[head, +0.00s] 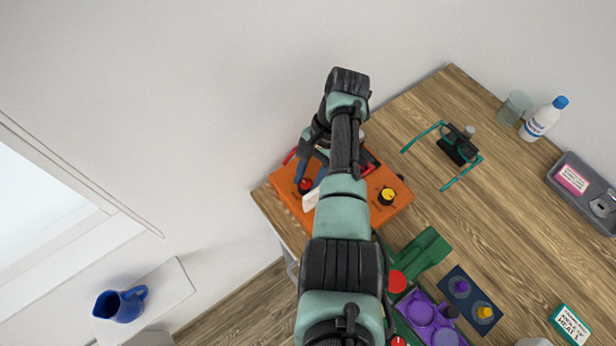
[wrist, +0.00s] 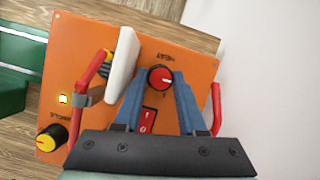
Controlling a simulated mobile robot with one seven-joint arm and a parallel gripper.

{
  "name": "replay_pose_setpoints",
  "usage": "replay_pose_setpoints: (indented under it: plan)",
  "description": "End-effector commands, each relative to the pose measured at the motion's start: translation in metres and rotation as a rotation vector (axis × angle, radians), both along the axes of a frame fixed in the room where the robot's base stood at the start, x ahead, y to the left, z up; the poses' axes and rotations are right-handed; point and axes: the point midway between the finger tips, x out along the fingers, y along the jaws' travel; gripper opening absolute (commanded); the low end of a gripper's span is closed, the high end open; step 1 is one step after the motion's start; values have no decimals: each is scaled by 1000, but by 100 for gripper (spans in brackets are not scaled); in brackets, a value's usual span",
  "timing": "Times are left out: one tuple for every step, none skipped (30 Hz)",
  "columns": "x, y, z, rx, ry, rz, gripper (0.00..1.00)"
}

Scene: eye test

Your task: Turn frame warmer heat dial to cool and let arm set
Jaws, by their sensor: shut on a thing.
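The frame warmer is an orange box (head: 400,207) at the table's left corner; its orange panel (wrist: 190,62) fills much of the wrist view. Its heat dial (wrist: 161,78), a black knob with a red cap and white pointer line, stands beside upside-down lettering that reads HEAT. The pointer points roughly right in the wrist view. My gripper (wrist: 162,82) has its blue fingers on either side of this dial, shut on it. In the head view my arm partly covers the box, and the red dial (head: 305,186) shows by the fingers. Teal glasses (head: 472,178) rest on a black stand.
A white paddle (wrist: 123,65) stands up beside the dial, partly hiding another yellow knob. A bottle (head: 541,120) stands far right.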

Motion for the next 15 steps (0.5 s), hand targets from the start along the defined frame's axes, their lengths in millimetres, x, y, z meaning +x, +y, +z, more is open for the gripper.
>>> replay_pose_setpoints:
  plan:
    - [1, 0, 0, -1, -3, 2, 0]
    - [1, 0, 0, -1, -3, 2, 0]
    - [1, 0, 0, -1, -3, 2, 0]
    - [1, 0, 0, -1, -3, 2, 42]
    - [1, 0, 0, -1, -3, 2, 47]
    - [1, 0, 0, -1, -3, 2, 54]
    - [1, 0, 0, -2, -3, 1, 60]
    - [1, 0, 0, -1, -2, 1, 65]
    - [1, 0, 0, -1, -2, 1, 70]
    - [0, 0, 0, -1, -2, 1, 70]
    - [0, 0, 0, -1, -2, 1, 70]
    - [0, 0, 0, -1, -1, 0, 70]
    - [0, 0, 0, -1, -1, 0, 70]
    - [0, 0, 0, -1, -1, 0, 70]
    - [0, 0, 0, -1, -1, 0, 70]
